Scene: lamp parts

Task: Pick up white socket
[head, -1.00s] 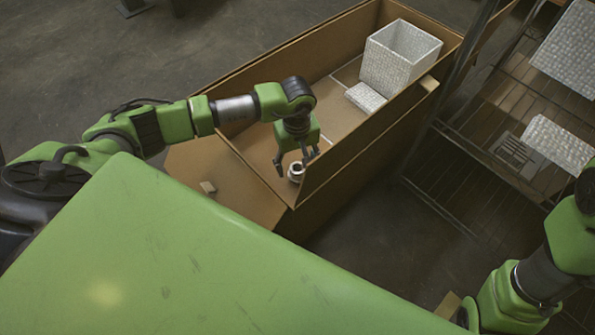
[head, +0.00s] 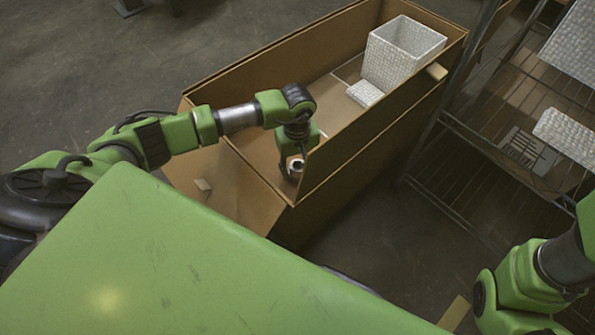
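The white socket (head: 297,166) is a small, pale round piece with a dark opening, in the near corner of the cardboard box (head: 375,137) in the head view. My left gripper (head: 293,168) points down into that corner, right at the socket. One finger shows on the socket's left side; the other is mostly hidden by the socket and the box wall. I cannot tell whether the fingers touch it or are closed on it. My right arm shows at the lower right, but its gripper is not visible.
A white woven basket (head: 402,52) and a flat white woven piece (head: 365,93) are at the box's far end. A small piece lies on the open box flap (head: 235,190). A wire rack (head: 470,140) with white woven items stands at right.

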